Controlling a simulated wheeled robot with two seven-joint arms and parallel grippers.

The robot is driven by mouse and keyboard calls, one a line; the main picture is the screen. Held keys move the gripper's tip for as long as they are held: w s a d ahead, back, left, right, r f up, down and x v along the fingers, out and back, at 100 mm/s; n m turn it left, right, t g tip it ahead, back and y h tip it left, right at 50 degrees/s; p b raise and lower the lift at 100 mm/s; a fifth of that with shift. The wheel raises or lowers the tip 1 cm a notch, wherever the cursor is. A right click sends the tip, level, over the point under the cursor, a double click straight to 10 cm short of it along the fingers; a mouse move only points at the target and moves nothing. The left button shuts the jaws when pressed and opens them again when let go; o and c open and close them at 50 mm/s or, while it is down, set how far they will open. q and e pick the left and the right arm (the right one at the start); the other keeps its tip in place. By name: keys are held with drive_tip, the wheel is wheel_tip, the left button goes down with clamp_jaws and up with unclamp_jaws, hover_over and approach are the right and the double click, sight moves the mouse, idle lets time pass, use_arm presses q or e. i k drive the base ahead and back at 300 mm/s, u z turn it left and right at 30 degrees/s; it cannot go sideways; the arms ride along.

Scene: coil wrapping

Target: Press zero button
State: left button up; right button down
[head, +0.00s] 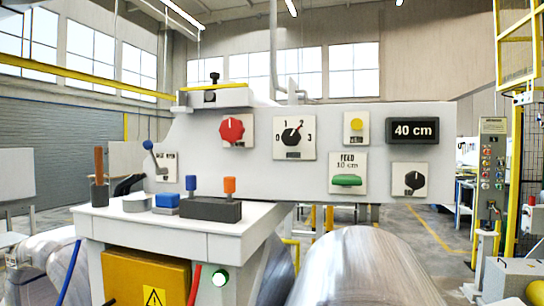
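A light grey control panel (260,173) faces me. A small round yellow button (357,124) sits on its upper right, left of a black display (413,131) that reads 40 cm. The label under the yellow button is too small to read, so I cannot confirm that it is the zero button. A green button (347,180) below it is marked FEED 10 cm. Neither of my grippers shows in the head view, and nothing covers the buttons.
The panel also has a red knob (231,130), a numbered black dial (293,136), a black knob (414,180) and a blue-tipped lever (150,147). Blue and orange controls stand on the white cabinet (180,232). A large metal coil (365,270) lies below.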

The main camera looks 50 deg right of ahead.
sight(356, 124)
drive_tip(key=z, duration=2.1)
